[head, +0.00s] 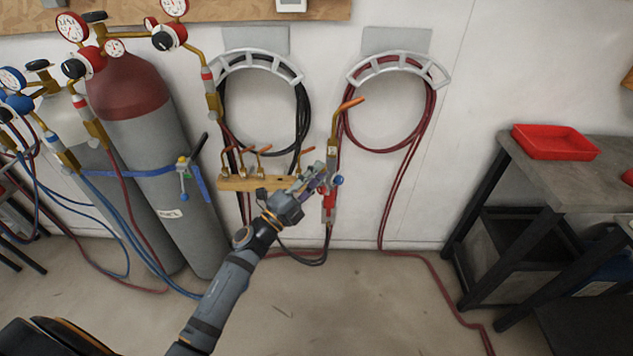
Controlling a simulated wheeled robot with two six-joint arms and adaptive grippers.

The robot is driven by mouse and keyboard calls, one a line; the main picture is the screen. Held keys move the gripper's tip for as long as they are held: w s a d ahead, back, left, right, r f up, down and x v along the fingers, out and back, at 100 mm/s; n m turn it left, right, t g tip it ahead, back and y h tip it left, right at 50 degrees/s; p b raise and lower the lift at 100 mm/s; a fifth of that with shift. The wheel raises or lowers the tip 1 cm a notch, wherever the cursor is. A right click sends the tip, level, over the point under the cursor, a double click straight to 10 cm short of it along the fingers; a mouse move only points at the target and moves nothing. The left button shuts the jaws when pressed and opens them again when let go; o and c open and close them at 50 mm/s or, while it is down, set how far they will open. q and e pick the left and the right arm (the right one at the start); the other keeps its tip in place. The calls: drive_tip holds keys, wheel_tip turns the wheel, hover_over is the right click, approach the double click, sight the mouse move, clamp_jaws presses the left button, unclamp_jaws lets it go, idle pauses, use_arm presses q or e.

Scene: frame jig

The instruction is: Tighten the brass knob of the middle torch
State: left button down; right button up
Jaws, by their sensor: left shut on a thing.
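One torch (333,152) stands upright near the wall, with a brass body, a bent copper tip (350,103) at the top and a red lower part (329,207). A blue knob (338,180) shows on its right side. My left gripper (320,176) reaches up from the lower left and is shut against the torch's middle, beside the blue knob. The fingers cover that part, so I cannot see the brass knob or which part they grip. No other torch shows clearly. My right gripper is not in view.
A wooden rack (236,184) with several brass nozzles is just left of the gripper. Black (303,110) and red (433,110) hoses hang on the wall. Gas cylinders (165,160) with gauges stand left. A workbench (590,180) with a red tray (553,142) stands right. The middle floor is mostly clear.

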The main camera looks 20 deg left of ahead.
use_arm(q)
drive_tip(key=m+g+h+b, duration=0.1)
drive_tip(key=m, duration=0.2)
drive_tip(key=m+g+h+b, duration=0.1)
drive_tip(key=m, duration=0.2)
drive_tip(key=shift+w+a+f+m+h+b, duration=0.1)
drive_tip(key=shift+a+m+h+b, duration=0.1)
drive_tip(key=shift+m+h+b, duration=0.15)
drive_tip(key=shift+m, duration=0.45)
drive_tip(key=c, duration=1.2)
unclamp_jaws()
drive_tip(key=shift+v, duration=6)
